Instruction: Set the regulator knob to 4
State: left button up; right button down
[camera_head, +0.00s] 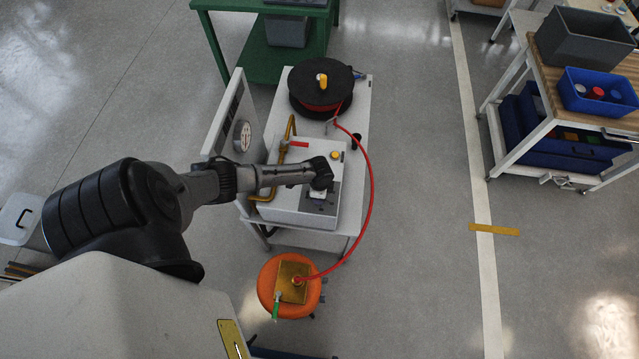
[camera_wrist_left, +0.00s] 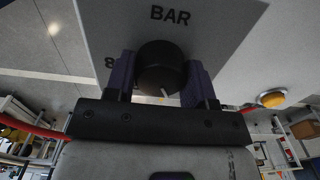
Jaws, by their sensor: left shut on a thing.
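The regulator knob (camera_wrist_left: 160,68) is a round black knob on a grey panel marked BAR, in the left wrist view. My left gripper (camera_wrist_left: 160,82) is shut on it, with a purple pad on each side. A short white mark shows on the knob's lower edge. A partly hidden numeral that looks like 8 is left of the knob; other scale numbers are hidden. In the head view, my left gripper (camera_head: 319,188) is over the front of the grey regulator box (camera_head: 285,205), and the knob is hidden there. My right gripper is in neither view.
The box stands on a white cart (camera_head: 350,215) with a yellow button (camera_head: 335,155), a red-handled valve (camera_head: 298,144), a gauge (camera_head: 242,136) and a hose reel (camera_head: 312,108). A red hose (camera_head: 370,190) curves to an orange stool (camera_head: 266,283).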

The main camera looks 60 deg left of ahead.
pick_arm(q)
jog(key=shift+m, duration=0.5)
jog(key=o, duration=0.9)
jog(key=shift+r, duration=0.5)
jog(key=shift+r+p, duration=1.2)
jog(key=shift+r, duration=5.2)
